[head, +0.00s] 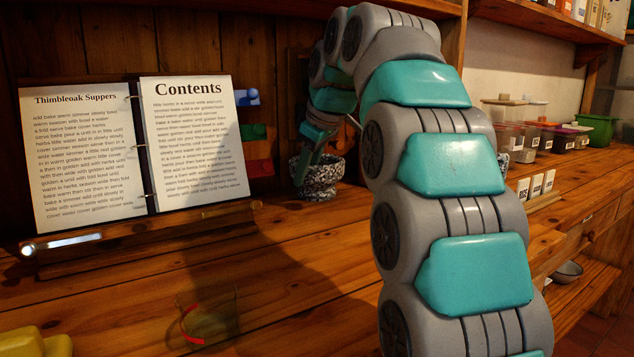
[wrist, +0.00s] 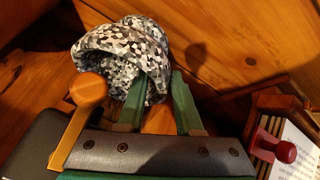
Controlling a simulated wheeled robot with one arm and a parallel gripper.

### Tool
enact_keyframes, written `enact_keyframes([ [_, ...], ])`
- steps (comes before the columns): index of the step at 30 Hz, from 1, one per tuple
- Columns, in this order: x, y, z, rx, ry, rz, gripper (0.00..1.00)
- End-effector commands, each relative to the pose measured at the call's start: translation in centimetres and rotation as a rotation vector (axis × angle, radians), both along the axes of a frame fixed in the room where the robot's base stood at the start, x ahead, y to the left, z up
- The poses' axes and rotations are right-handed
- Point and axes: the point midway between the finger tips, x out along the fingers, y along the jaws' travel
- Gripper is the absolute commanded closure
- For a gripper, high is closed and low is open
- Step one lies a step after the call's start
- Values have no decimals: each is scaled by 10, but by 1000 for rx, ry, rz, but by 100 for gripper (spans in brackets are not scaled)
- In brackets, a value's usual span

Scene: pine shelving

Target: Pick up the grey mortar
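The grey mortar (head: 318,180) is speckled black, white and grey. In the head view it stands on the wooden counter at the back, right of the open book, partly hidden by my arm. In the wrist view the mortar (wrist: 118,42) appears tilted, its side close to my fingers. My gripper (wrist: 160,82) has two green fingers, held apart. The left finger overlaps the mortar's near side and the right finger is just outside it. Part of the mortar's wall shows between them, with a small gap to the right finger. In the head view my fingertips are hard to make out.
An open recipe book (head: 140,150) stands left of the mortar. A clear vessel with a red mark (head: 208,315) is at the front. White labelled boxes (head: 536,186) and a green bin (head: 596,130) are on the right. The middle counter is mostly clear.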

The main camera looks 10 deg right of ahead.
Motion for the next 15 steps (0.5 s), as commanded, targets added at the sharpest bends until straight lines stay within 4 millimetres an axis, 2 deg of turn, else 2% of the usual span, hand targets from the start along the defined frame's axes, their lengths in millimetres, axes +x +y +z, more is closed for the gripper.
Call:
enact_keyframes([
  [1, 0, 0, 0, 0, 0, 0, 72],
  [8, 0, 0, 0, 0, 0, 0, 98],
  [15, 0, 0, 0, 1, 1, 0, 100],
])
